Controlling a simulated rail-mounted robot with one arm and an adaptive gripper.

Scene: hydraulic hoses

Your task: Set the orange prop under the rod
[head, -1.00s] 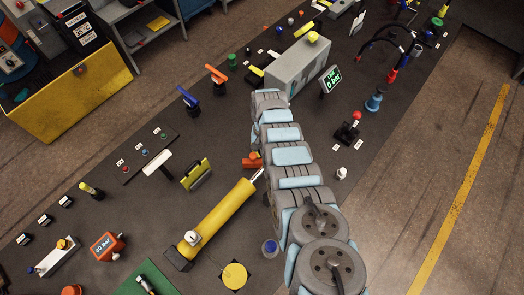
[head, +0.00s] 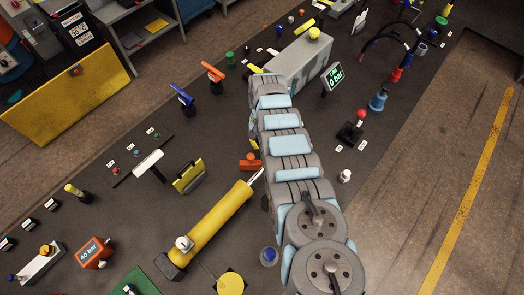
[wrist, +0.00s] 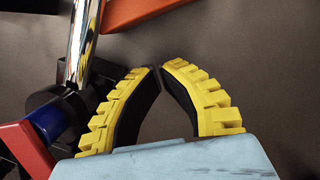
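The orange prop (head: 249,163) stands on the dark bench top beside the bare end of the rod (head: 256,176), on its far side in the head view. The rod sticks out of the yellow cylinder (head: 212,221). In the wrist view the shiny rod (wrist: 82,42) is at the upper left and an orange block, apparently the prop (wrist: 140,10), is cut off by the top edge. My gripper (wrist: 160,68) has yellow ridged fingers with their tips together and nothing visible between them.
A yellow-framed block (head: 189,177) and a white T-shaped handle (head: 148,163) stand left of the cylinder. A grey box (head: 297,65) and a green-lit display (head: 333,76) are beyond the arm. A red part (wrist: 25,148) and a blue part (wrist: 48,120) lie left of the fingers.

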